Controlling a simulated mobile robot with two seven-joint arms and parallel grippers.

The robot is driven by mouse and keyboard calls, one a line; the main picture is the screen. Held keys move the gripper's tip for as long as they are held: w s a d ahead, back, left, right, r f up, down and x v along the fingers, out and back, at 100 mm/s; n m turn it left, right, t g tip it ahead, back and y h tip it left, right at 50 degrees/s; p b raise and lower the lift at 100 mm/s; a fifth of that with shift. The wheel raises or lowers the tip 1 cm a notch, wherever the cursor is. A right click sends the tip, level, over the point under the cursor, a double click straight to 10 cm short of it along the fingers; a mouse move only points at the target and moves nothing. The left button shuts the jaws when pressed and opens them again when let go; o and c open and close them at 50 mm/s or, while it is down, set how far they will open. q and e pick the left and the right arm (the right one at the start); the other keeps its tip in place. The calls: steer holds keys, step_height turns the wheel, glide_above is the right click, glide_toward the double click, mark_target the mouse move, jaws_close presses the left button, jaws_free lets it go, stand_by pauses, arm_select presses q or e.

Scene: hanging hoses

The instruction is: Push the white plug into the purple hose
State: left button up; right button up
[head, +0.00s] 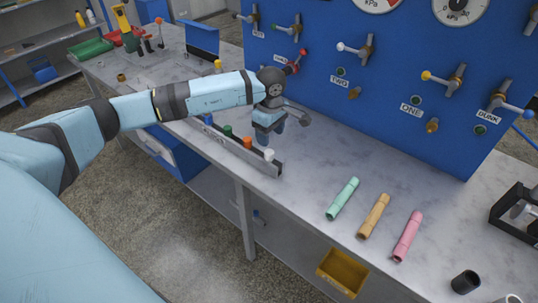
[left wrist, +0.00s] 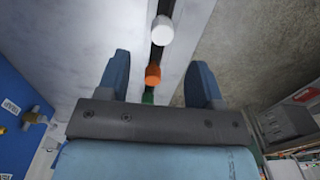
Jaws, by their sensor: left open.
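The white plug (head: 269,155) stands at the near end of a narrow grey rack (head: 278,170) on the bench. It also shows in the left wrist view (left wrist: 162,31), ahead of the fingers. My left gripper (head: 268,134) is open and empty, pointing down over the bench beside the rack, a little behind the white plug. In the left wrist view its two fingers (left wrist: 162,80) stand apart, with the orange plug (left wrist: 153,75) in line with the gap. I see no purple hose in either view. My right gripper is not in view.
Orange (head: 248,142) and green (head: 228,131) plugs share the rack. Mint (head: 342,199), tan (head: 373,216) and pink (head: 407,236) tubes lie on the bench to the right. A blue panel (head: 400,120) with valves stands behind. A black holder (head: 510,215) is at the right edge.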

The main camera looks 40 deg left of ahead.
mark_target(269, 151)
arm_select(q)
step_height(269, 151, down, 2)
steer(key=shift+f, duration=0.15)
steer(key=shift+s+a+f+p, duration=0.1)
steer(key=shift+f+p, duration=0.35)
steer(key=shift+f, duration=2.35)
steer(key=c, duration=1)
